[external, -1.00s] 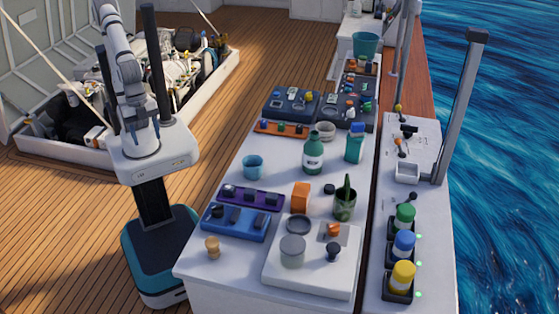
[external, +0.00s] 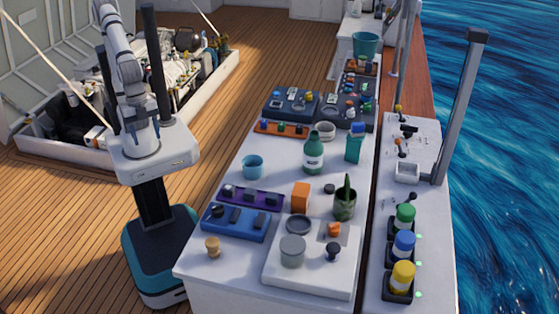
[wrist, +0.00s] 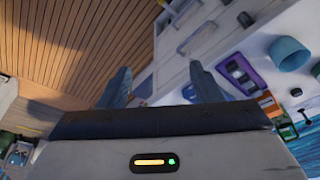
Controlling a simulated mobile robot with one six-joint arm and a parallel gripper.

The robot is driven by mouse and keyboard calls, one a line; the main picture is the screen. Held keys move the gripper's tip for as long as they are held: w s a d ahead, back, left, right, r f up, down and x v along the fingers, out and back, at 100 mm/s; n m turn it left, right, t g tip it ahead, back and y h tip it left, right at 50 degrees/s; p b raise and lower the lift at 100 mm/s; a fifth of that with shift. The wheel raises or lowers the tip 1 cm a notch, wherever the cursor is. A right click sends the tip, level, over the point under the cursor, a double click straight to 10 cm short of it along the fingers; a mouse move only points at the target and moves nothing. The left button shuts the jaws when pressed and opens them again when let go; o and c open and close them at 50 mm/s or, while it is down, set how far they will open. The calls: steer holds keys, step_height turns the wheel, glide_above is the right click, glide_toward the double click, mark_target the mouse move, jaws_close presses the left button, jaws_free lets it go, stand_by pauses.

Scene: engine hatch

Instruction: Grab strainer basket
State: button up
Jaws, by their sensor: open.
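On the white table in the external view, a grey round canister (external: 292,251) stands upright on a white block (external: 330,275) near the front. It may be the strainer basket, but I cannot tell for sure. A dark round ring (external: 299,224) lies behind it on the same block. In the wrist view my gripper (wrist: 162,85) is open, its two dark fingers wide apart with nothing between them. In the external view my arm rises at the left, away from the table, and the gripper itself does not show.
A blue cup (external: 253,167), purple tray (external: 250,196), blue tray (external: 236,222), orange block (external: 300,197) and green bottle (external: 313,155) crowd the table. An open hatch (external: 180,75) with machinery lies behind my arm. Wooden deck (external: 60,210) is clear at the left.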

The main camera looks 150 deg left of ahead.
steer(key=shift+o, duration=0.3)
steer(key=o, duration=0.6)
steer(key=w+a+r+n+p, duration=0.1)
steer(key=w+a+r, duration=0.2)
steer(key=w+a, duration=0.5)
steer(key=w+a+r+n+y+p, duration=0.1)
steer(key=w+a+r+n, duration=0.15)
steer(key=w, duration=0.95)
steer(key=w+a+r+n+p, duration=0.1)
steer(key=w+a+r, duration=0.2)
steer(key=w+a, duration=0.5)
steer(key=n+y+p, duration=0.2)
steer(key=n+p, duration=0.1)
steer(key=n, duration=0.1)
glide_above(342, 192)
steer(key=d, duration=0.3)
step_height(342, 192, down, 14)
steer(key=shift+m+t, duration=0.25)
steer(key=shift+t, duration=0.05)
steer(key=shift+d+p+x, duration=0.15)
steer(key=shift+p+x, duration=0.35)
steer(key=shift+x, duration=1.15)
steer(key=shift+d+p+x, duration=0.1)
steer(key=shift+p+x, duration=0.35)
steer(key=shift+x, duration=1.25)
